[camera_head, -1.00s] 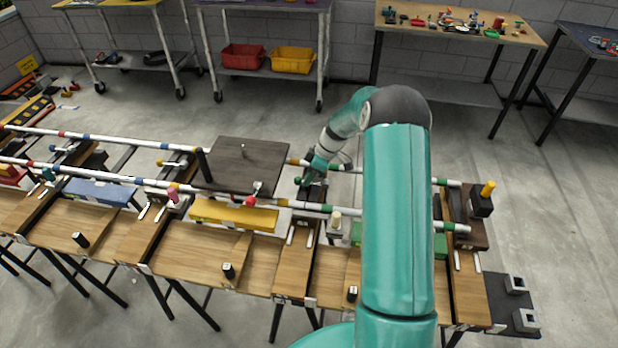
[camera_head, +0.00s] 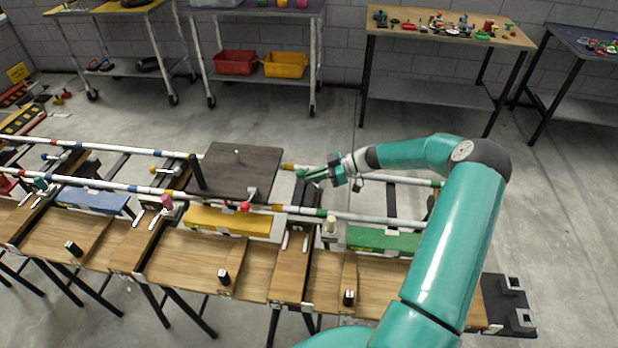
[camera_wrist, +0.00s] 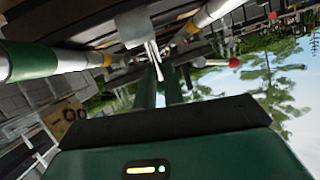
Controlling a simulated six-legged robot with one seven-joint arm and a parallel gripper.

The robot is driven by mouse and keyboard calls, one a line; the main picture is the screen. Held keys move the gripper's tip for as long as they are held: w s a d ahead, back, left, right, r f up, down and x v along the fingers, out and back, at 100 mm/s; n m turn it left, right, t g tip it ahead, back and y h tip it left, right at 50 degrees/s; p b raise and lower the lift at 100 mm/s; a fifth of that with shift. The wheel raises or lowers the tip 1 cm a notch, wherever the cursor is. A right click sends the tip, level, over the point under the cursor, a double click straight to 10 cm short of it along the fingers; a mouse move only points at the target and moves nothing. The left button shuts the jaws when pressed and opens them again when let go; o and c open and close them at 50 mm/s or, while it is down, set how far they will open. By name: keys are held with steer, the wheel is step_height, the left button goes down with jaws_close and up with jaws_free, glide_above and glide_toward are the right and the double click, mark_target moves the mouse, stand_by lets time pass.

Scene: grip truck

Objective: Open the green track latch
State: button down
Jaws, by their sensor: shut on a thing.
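My gripper (camera_head: 312,174) reaches in from the right, almost level, at the far rail just right of the dark platform. In the wrist view, its two green fingers (camera_wrist: 160,85) are closed around a thin metal lever (camera_wrist: 154,50), which sticks out from a grey bracket (camera_wrist: 137,26). I take this lever to be the green track latch; its knob is hidden between the fingers. A green-banded white rail (camera_wrist: 30,60) runs beside it at the left of the wrist view. In the head view my fingers cover most of the latch.
The dark square platform (camera_head: 240,170) sits on the rails left of my gripper. A green block (camera_head: 380,240) lies by the near rail. The floor behind the rails is clear.

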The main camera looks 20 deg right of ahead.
mark_target(323, 187)
steer(key=y, duration=0.1)
steer(key=s+d+t+y, duration=0.1)
steer(key=y, duration=0.1)
steer(key=shift+d+r+t, duration=0.2)
steer(key=shift+d+t, duration=0.05)
steer(key=shift+t, duration=0.05)
steer(key=shift+s+d+n+t+y, duration=0.2)
steer(key=shift+d+n+y, duration=0.1)
steer(key=shift+y, duration=0.4)
steer(key=shift+s+d+n+t+y, duration=0.2)
steer(key=shift+d+y, duration=0.1)
steer(key=shift+y, duration=0.4)
steer(key=c, duration=1.5)
jaws_free()
